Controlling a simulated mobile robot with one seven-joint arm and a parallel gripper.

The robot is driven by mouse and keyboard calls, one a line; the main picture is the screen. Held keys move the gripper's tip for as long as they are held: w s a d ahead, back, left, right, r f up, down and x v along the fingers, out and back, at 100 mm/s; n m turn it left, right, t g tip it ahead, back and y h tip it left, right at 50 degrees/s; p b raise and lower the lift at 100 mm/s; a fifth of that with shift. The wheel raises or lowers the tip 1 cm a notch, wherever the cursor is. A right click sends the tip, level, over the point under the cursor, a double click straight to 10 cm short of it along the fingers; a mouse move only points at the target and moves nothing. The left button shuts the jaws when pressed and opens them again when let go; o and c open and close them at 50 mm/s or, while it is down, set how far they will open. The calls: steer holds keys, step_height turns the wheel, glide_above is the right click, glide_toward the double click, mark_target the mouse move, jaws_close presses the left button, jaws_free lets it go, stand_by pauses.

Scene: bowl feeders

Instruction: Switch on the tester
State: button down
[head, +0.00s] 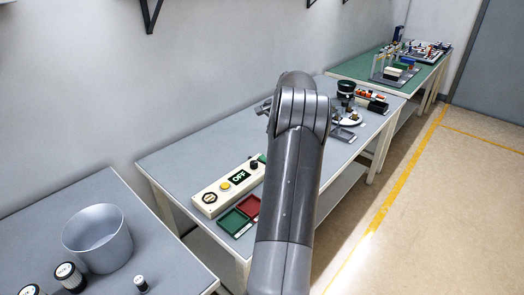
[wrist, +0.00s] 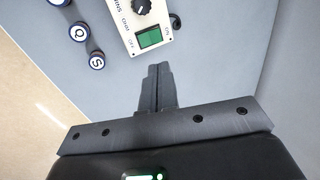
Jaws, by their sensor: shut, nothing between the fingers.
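My gripper (wrist: 159,68) is shut and empty. Its fingertips appear just below the green switch in the picture; I cannot tell whether they touch. My arm hides the gripper in the head view.
Round pieces marked Q (wrist: 79,31) and S (wrist: 97,61) lie beside the box. A metal bucket (head: 98,240) stands on the left bench. Dark items (head: 346,88) stand farther back.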

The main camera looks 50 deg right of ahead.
mark_target(261, 158)
steer(key=x, duration=1.4)
steer(key=shift+w+f+g, duration=0.2)
steer(key=shift+f+g, duration=0.1)
steer(key=shift+g, duration=0.1)
steer(key=shift+s, duration=0.2)
steer(key=shift+s+r, duration=0.2)
steer(key=shift+s, duration=0.45)
steer(key=shift+r, duration=0.1)
step_height(261, 158, up, 14)
